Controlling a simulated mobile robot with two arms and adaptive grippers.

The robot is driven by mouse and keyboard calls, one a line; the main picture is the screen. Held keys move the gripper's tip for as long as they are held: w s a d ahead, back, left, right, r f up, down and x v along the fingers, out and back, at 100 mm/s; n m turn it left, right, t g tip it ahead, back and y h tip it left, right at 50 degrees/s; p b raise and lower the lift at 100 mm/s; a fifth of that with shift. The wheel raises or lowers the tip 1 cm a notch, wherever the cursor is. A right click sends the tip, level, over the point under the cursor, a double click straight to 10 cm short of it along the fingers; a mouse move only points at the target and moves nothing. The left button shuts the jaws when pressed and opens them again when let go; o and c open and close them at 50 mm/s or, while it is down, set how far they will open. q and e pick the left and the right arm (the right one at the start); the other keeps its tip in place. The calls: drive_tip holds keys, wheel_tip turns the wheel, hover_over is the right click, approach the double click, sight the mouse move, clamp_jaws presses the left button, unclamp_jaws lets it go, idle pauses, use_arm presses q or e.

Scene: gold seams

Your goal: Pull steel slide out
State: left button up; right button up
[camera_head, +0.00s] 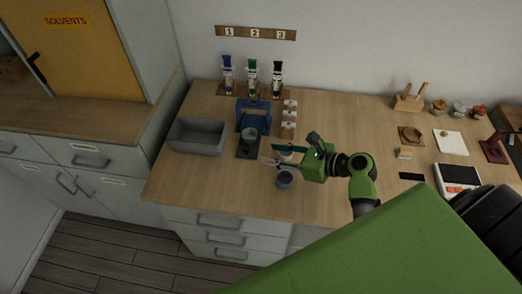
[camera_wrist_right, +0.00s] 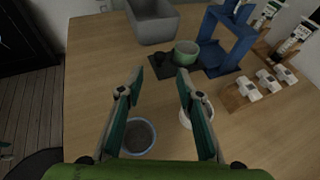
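I cannot pick out a steel slide for certain in either view. A blue frame (camera_head: 254,117) stands on the counter, with a green cup (camera_head: 249,135) on a dark plate (camera_head: 247,151) in front of it. The right wrist view also shows the blue frame (camera_wrist_right: 226,35), green cup (camera_wrist_right: 186,52) and dark plate (camera_wrist_right: 207,67). My right gripper (camera_head: 270,154) is open and empty above the counter, just in front and to the right of the dark plate. Its two fingers (camera_wrist_right: 160,76) stand apart, pointing toward the plate and cup. My left gripper is not in view.
A blue-grey bowl (camera_head: 285,179) and a white bowl (camera_head: 286,156) sit under my right gripper. A grey bin (camera_head: 198,136) stands to the left. A wooden block with white pieces (camera_head: 289,119) is right of the frame. Bottles (camera_head: 252,77) stand behind. The counter's left front is clear.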

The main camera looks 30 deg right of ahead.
drive_tip(key=shift+v, duration=1.85)
